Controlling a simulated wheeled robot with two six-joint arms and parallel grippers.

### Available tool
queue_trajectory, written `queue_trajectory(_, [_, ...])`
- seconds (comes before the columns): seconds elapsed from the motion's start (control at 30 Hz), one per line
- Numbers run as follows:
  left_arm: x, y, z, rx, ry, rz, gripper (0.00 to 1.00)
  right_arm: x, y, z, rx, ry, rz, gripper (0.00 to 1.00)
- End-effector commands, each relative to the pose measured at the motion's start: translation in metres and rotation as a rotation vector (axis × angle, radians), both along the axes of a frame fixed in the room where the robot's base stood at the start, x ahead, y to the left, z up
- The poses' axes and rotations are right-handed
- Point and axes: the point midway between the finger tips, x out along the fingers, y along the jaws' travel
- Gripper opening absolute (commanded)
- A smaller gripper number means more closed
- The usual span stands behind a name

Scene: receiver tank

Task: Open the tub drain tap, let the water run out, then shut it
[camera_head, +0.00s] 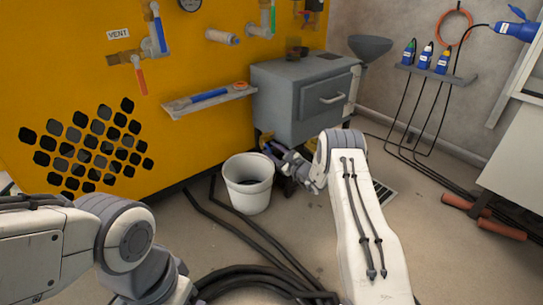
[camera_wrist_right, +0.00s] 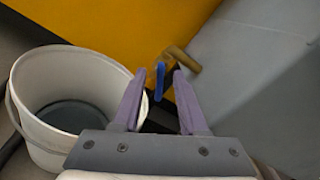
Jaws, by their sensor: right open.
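The grey tub (camera_head: 290,105) stands against the yellow wall. Its drain tap has a brass body (camera_wrist_right: 181,60) and a small blue lever (camera_wrist_right: 159,80), clear in the right wrist view. My right gripper (camera_head: 280,157) is low at the tub's front left, open, with its purple fingertips (camera_wrist_right: 159,84) on either side of the lever. I cannot tell whether either finger touches it. A white bucket (camera_head: 246,194) stands left of the gripper; its rim (camera_wrist_right: 30,65) shows in the wrist view. The grey inside may be water or the bottom. My left gripper is out of view.
A shelf (camera_head: 208,103) with a blue tool juts from the yellow wall (camera_head: 60,90) above the bucket. Black hoses (camera_head: 252,228) lie on the floor in front.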

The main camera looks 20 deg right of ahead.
Motion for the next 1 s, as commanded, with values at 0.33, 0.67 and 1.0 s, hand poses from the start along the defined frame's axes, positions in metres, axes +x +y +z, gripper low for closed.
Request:
queue_trajectory(0.33, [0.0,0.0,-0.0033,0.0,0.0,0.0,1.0,0.0058,0.0019,0.0012,0.0,0.0,-0.001,0.42])
queue_trajectory(0.67, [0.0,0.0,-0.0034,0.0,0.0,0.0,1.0,0.0053,0.0014,0.0007,-0.001,0.0,-0.001,0.0])
queue_trajectory(1.0, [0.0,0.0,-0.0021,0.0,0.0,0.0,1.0,0.005,0.0011,0.0004,-0.083,-0.029,-0.001,0.0])
